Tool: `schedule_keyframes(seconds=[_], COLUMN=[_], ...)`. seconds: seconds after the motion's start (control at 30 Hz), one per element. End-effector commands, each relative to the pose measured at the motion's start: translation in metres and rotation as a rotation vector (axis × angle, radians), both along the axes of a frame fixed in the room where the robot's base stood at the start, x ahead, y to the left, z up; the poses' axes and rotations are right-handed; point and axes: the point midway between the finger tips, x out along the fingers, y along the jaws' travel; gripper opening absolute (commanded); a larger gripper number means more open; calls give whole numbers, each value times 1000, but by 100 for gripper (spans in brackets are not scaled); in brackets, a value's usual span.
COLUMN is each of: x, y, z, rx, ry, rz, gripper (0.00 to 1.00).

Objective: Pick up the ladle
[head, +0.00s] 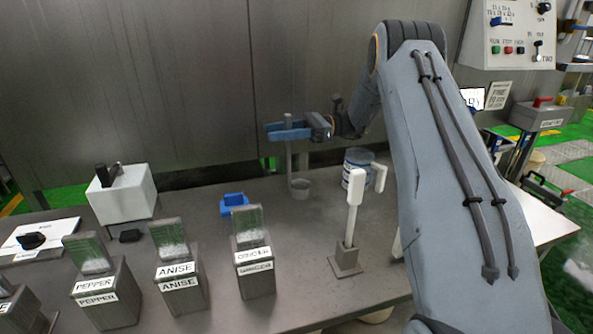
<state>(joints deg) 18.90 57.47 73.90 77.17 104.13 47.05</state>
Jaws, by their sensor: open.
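The ladle (290,163) is a grey upright handle with a small round cup (300,188) at its lower end, near the back of the table. My gripper (287,131) has blue fingers and reaches in from the right, level with the upper part of the handle. The fingers are open, and the handle's top shows above them and its lower part below them. The handle appears to stand between the fingers; I cannot tell whether they touch it.
A blue tray (233,204) lies left of the ladle. A white-and-blue can (358,160) and a white tool on a stand (353,205) are at the right. Labelled spice boxes (179,280) line the front. A white block (122,198) stands at the left.

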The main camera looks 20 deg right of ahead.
Motion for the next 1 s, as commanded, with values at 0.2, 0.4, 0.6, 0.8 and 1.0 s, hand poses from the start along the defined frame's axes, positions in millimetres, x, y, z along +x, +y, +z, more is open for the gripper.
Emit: schedule_keyframes(seconds=[0.2,0.4,0.6,0.8,1.0], x=[0,0,0,0,1], y=[0,-1,-1,-1,-1], z=[-1,-1,0,0,10], rx=[0,0,0,0,0], ry=[0,0,-1,-1,-4], rz=[-2,-2,-2,-2,-2], gripper=[39,5,0,0,0])
